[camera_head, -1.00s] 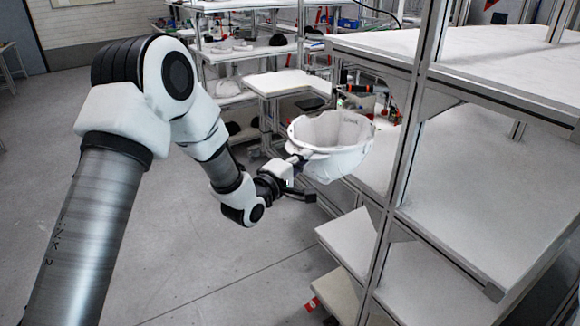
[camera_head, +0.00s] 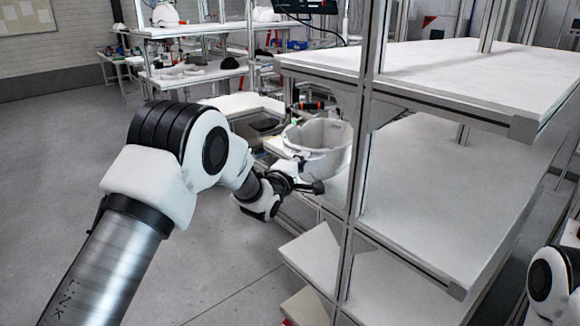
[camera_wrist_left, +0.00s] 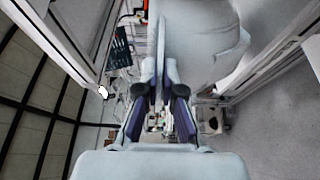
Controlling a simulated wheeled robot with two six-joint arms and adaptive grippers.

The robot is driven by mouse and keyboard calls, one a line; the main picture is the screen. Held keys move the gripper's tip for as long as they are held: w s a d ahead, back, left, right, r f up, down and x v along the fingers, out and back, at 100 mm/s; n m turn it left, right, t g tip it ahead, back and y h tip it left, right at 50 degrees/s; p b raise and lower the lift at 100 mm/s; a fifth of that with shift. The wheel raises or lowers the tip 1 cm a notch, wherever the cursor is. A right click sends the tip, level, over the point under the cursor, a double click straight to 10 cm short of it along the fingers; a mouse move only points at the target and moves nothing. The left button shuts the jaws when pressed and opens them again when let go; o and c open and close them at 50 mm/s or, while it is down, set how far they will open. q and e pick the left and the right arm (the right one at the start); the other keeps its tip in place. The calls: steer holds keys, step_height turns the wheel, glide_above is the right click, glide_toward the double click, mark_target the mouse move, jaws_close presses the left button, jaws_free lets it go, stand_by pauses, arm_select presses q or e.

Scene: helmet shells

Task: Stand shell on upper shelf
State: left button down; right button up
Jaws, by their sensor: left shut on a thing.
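The white helmet shell (camera_head: 320,162) is held with its open side up, beside the left upright of the shelf rack. My left gripper (camera_head: 301,182) is shut on its near-left edge. In the left wrist view the shell (camera_wrist_left: 205,45) fills the upper middle, and my left fingers (camera_wrist_left: 161,92) are closed on its thin edge. The rack's upper shelf (camera_head: 450,70) is a bare white board, higher in the picture than the shell. A middle shelf (camera_head: 430,200) lies below it. I cannot tell whether the shell overhangs the middle shelf. My right gripper is out of view.
The rack's metal upright (camera_head: 358,150) stands just right of the shell. A lower shelf (camera_head: 318,258) juts out below it. A white-topped bench (camera_head: 240,104) with tools stands behind. Part of my right arm (camera_head: 550,285) shows at lower right. The floor at left is clear.

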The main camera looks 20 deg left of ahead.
arm_select(q)
steer(key=b, duration=0.3)
glide_above(336, 174)
steer(key=w, duration=0.2)
steer(key=shift+s, duration=0.2)
steer(key=shift+f, duration=0.8)
steer(key=shift+f+b, duration=0.55)
steer(key=c, duration=1.3)
jaws_free()
steer(key=shift+o, duration=0.3)
steer(key=shift+s, duration=0.15)
